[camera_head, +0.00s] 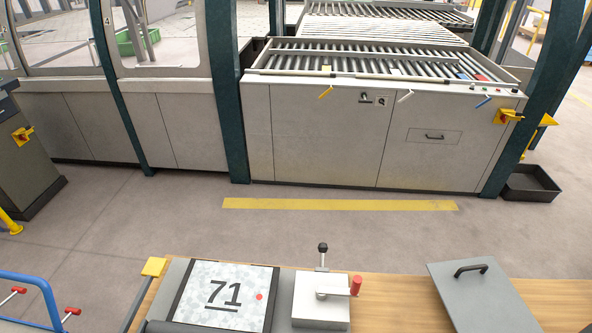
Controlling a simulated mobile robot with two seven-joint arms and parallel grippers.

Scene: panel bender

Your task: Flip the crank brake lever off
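A grey metal box (320,311) sits on the wooden bench near the bottom middle. An upright lever with a black ball knob (323,247) rises from its back edge. A red upright handle (356,285) stands at the box's right side, on what looks like a crank arm. I cannot tell for sure which of these is the brake lever. Neither of my grippers is in view.
The wooden bench (390,300) also carries a panel marked 71 (222,297) and a grey plate with a black handle (485,300). A yellow floor line (340,204) lies before a grey machine (320,135) with small yellow, white and blue levers. Blue railing stands lower left.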

